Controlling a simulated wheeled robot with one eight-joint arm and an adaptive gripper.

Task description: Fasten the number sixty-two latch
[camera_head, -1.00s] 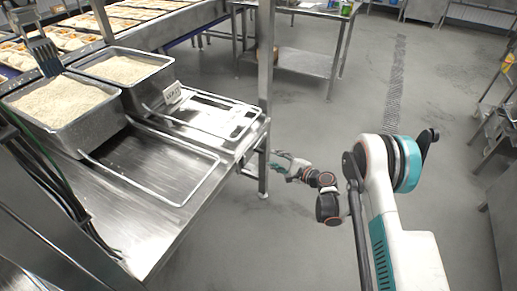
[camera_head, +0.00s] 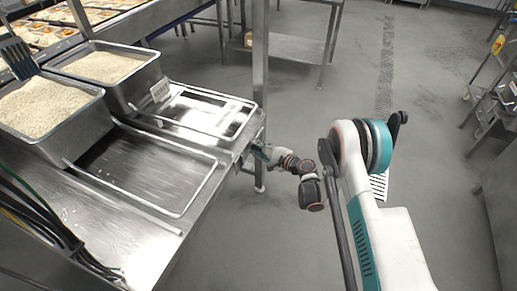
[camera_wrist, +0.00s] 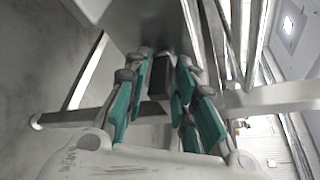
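My gripper (camera_wrist: 160,78) is open in the wrist view. Its two teal-padded fingers stand apart on either side of a small dark block (camera_wrist: 159,88) under a metal surface. The block may be the latch, but I see no number on it. I cannot tell whether the fingers touch it or it lies beyond them. In the head view my gripper (camera_head: 262,153) is at the right edge of the steel table (camera_head: 135,235), beside its leg. Its fingertips are partly hidden there. No latch marked sixty-two can be made out in either view.
Two metal bins of rice, a near one (camera_head: 62,150) and a far one (camera_head: 130,95), stand on the table. A white label (camera_head: 160,91), too small to read, is by the far bin. Wire frames lie alongside. An upright post (camera_head: 260,60) rises at the table's edge.

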